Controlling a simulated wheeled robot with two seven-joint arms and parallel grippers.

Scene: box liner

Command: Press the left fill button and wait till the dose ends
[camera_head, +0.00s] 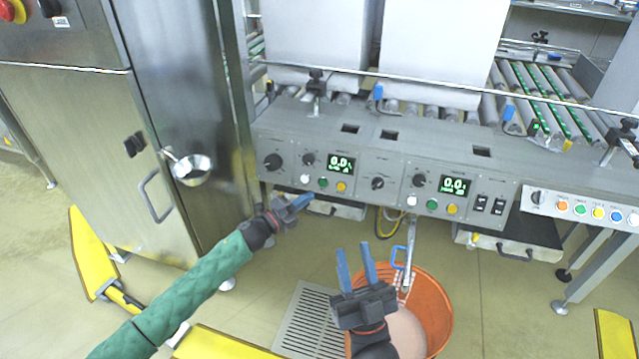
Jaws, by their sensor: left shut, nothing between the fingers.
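The grey control panel has a left section with a display reading 0.0 (341,163). Below it sit a white button (305,179), a green button (323,183) and a yellow button (341,187). I cannot read which one is labelled fill. My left gripper (308,197) is shut and empty, its blue fingertips just below the white and green buttons in the picture; I cannot tell whether they touch the panel. My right gripper (356,262) is open and empty, fingers pointing up, in front of the orange bucket (440,308).
The right section has its own display (454,185) with white, green and yellow buttons. White boxes (435,50) stand on rollers behind the panel. A steel cabinet (185,100) stands at left. A floor grate (312,322) lies beside the bucket.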

